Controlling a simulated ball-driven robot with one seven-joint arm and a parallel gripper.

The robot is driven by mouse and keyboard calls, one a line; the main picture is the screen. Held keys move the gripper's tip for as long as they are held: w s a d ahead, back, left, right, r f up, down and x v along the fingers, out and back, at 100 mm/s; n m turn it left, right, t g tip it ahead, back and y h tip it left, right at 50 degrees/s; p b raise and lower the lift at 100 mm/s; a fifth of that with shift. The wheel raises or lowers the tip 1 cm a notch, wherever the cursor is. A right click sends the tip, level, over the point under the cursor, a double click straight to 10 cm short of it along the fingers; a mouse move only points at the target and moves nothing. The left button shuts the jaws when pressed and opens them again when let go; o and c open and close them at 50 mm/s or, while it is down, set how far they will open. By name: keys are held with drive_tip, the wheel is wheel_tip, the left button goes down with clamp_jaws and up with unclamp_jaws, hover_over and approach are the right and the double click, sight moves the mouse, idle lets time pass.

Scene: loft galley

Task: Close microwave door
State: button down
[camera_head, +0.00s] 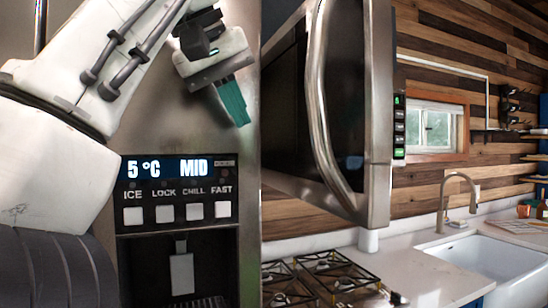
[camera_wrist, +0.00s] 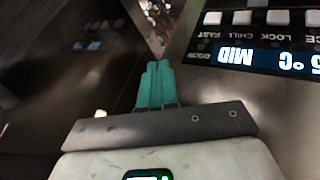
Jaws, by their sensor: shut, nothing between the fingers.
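The microwave (camera_head: 398,170) is at the centre right of the head view. Its door (camera_head: 285,120) stands open, swung out towards me, with its dark outer face and long curved steel handle (camera_head: 318,100) on my side. The lit control panel (camera_head: 399,128) shows just past the door's free edge. My gripper (camera_head: 233,102), with teal fingers, is shut and empty, left of the door in front of the fridge, apart from the door in the picture. In the wrist view the teal fingers (camera_wrist: 154,82) are together. The dark surface on the left there looks like the door's face (camera_wrist: 60,70).
The steel fridge (camera_head: 225,135) with its lit dispenser panel (camera_head: 178,190) is close behind my gripper. A gas hob (camera_head: 335,275) lies below the microwave. A counter (camera_head: 420,265) with a sink (camera_head: 495,265) and tap (camera_head: 460,190) runs to the right.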

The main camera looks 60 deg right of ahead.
sight(257, 157)
drive_tip(key=p+x, duration=0.1)
drive_tip(key=x, duration=0.8)
drive_tip(key=shift+w+f, duration=0.1)
drive_tip(key=shift+f, duration=0.15)
drive_tip(key=shift+s+d+f+p, duration=0.1)
drive_tip(key=shift+s+d+p, duration=0.2)
drive_tip(key=shift+s+d, duration=0.4)
drive_tip(key=shift+s+d+p, duration=0.3)
drive_tip(key=shift+s+d, duration=0.15)
drive_tip(key=shift+d, duration=0.5)
drive_tip(key=shift+d, duration=0.1)
